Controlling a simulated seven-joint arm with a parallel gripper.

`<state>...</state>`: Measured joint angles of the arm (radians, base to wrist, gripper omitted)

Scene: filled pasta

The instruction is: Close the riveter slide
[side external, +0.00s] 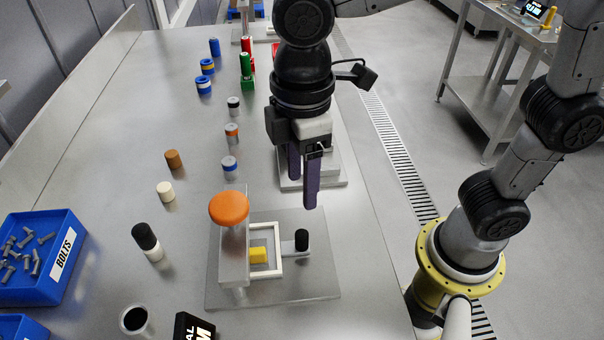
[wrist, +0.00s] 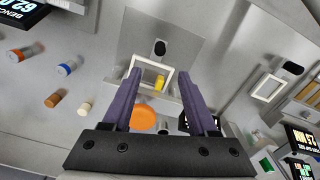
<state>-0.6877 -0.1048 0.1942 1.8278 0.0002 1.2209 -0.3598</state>
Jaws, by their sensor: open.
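The riveter stands on a grey base plate (side external: 320,282) near the front of the table in the side view. It has an orange round knob (side external: 229,208) on top, a yellow block (side external: 258,255) inside a white frame (side external: 265,228), and a slide with an upright black handle (side external: 302,240) to the frame's right. In the wrist view the black handle (wrist: 160,47) lies beyond the white frame (wrist: 142,62), with the orange knob (wrist: 143,118) nearer. My gripper (side external: 303,194) is open and empty, fingers pointing down, above and behind the handle, apart from it.
A blue bin of bolts (side external: 72,265) is at the left. A black-and-white cylinder (side external: 147,242), a grey cup (side external: 134,319) and a display (side external: 193,326) stand near the riveter. Several coloured cylinders stand farther back. Another plate (side external: 335,180) lies behind my gripper.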

